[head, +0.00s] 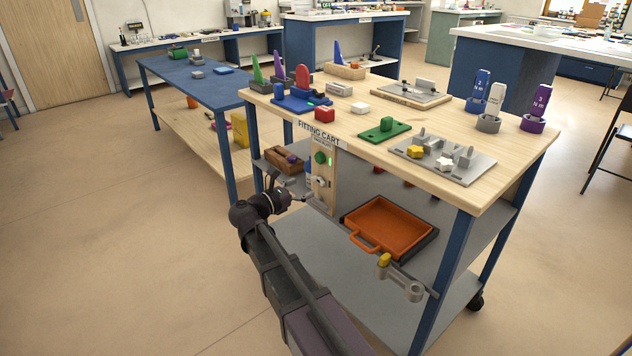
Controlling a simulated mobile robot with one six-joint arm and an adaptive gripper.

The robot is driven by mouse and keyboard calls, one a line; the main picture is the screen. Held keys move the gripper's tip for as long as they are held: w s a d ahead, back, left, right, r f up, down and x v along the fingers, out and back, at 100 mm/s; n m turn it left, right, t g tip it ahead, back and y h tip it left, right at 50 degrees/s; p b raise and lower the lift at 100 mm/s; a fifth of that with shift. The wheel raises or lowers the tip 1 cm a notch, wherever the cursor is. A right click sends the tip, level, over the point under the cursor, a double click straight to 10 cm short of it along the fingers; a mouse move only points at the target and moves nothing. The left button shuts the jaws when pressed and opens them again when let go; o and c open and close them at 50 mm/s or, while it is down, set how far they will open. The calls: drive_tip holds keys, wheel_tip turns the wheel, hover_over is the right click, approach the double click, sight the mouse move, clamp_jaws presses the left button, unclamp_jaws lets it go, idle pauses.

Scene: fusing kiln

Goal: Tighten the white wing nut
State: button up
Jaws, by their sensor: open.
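The white wing nut (445,164) sits on a grey plate (475,171) near the front right of the cart top. A yellow wing nut (415,152) sits to its left on the same plate. Grey upright parts stand close by on the plate. How far down the white nut sits on its stud is too small to tell. My gripper (306,197) is open, low at the cart's front left, close to the control panel. It is well to the left of the white nut and below the level of the cart top. I see nothing held in it.
The fitting cart's panel (326,195) has a green button. Torque-labelled tools (490,108) stand at the right. An orange tray (388,225) lies on the shelf.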

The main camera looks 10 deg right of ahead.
sight(315, 181)
drive_tip(key=shift+x, duration=2.6)
drive_tip(key=c, duration=1.1)
